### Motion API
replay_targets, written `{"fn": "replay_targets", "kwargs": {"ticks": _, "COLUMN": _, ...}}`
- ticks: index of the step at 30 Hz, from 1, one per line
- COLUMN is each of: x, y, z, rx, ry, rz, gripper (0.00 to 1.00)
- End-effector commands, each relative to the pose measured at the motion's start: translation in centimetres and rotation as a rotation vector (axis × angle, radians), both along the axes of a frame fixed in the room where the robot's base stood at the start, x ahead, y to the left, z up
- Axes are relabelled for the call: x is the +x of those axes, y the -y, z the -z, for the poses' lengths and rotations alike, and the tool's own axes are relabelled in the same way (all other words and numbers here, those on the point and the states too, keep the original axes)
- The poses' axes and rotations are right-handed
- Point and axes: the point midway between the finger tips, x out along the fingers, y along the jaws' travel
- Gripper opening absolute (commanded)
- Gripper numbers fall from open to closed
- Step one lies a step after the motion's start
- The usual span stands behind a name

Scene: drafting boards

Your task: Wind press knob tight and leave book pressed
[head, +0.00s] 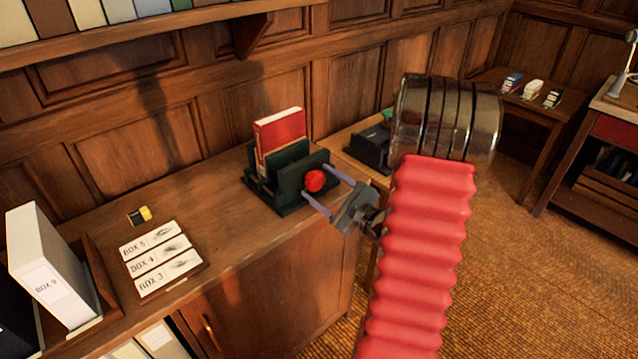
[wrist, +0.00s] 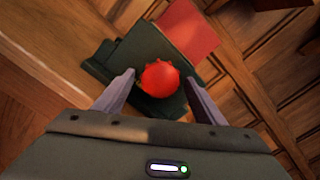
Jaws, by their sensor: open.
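The dark green press (head: 290,201) stands on the wooden cabinet top, with the red book (head: 281,138) upright between its plates. The red press knob (head: 315,181) is on the press's near right face. My gripper (head: 317,184) is open, with one finger on either side of the knob. In the wrist view the knob (wrist: 160,79) sits between the spread fingertips (wrist: 160,82), with gaps visible on both sides. The press (wrist: 135,62) and the red book (wrist: 183,32) show behind it. How far the knob is wound cannot be seen.
The cabinet top (head: 205,213) has bare wood left of the press. A card tray (head: 172,289), a yellow-black item (head: 139,215) and a white box file (head: 48,265) stand at left. A panelled wall (head: 160,145) rises close behind.

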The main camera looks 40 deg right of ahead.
Motion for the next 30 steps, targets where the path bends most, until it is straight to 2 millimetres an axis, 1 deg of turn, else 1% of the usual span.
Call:
{"fn": "replay_targets", "kwargs": {"ticks": 3, "x": -1.1, "y": 0.0, "z": 0.0, "rx": 0.001, "ry": 0.001, "rz": 0.002, "gripper": 0.64}}
{"fn": "replay_targets", "kwargs": {"ticks": 24, "x": -6.9, "y": 0.3, "z": -0.1, "rx": 0.000, "ry": 0.001, "rz": 0.003, "gripper": 0.64}}
{"fn": "replay_targets", "kwargs": {"ticks": 30, "x": -7.5, "y": 0.2, "z": -0.1, "rx": 0.000, "ry": 0.002, "rz": -0.001, "gripper": 0.64}}
